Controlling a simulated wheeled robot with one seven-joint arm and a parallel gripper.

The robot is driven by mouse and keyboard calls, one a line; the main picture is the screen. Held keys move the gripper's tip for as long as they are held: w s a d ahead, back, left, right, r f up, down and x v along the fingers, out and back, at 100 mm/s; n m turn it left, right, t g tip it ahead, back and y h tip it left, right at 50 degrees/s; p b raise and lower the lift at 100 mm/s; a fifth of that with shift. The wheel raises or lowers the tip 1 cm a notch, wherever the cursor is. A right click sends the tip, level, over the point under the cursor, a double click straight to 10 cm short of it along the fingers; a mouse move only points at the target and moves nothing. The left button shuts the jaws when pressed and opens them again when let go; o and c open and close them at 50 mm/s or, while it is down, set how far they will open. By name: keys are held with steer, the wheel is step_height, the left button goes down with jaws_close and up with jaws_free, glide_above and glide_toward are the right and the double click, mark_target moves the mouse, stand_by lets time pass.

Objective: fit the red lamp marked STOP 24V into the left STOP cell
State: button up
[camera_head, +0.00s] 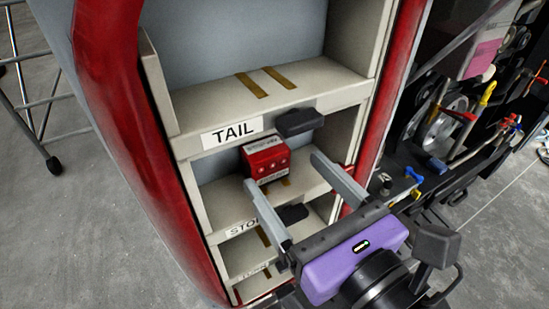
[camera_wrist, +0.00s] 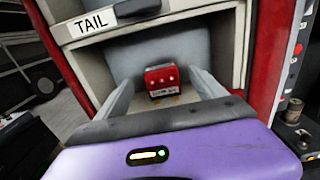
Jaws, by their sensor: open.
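The red lamp (camera_head: 267,160) is a small red block with pale dots on its front and a white label too small to read. It sits inside the middle cell, on the shelf (camera_head: 222,196) whose front edge bears the STOP label (camera_head: 241,229), partly covered by my finger. It also shows in the wrist view (camera_wrist: 162,79), near the back wall over brownish strips. My gripper (camera_head: 283,171) is open at the cell mouth. Its fingers point inward, one to either side of the lamp's line, with the lamp apparently untouched and a gap on both sides.
The TAIL shelf (camera_head: 310,84) lies above, empty, with two brown strips. Black latches (camera_head: 300,122) sit on the shelf edges. Red side posts (camera_head: 120,90) frame the cells. A lower cell (camera_head: 240,258) is below. A cluttered tool rack (camera_head: 470,120) stands at right.

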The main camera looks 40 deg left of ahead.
steer(key=v, duration=0.4)
steer(key=shift+s+d, duration=0.1)
steer(key=shift+d, duration=0.25)
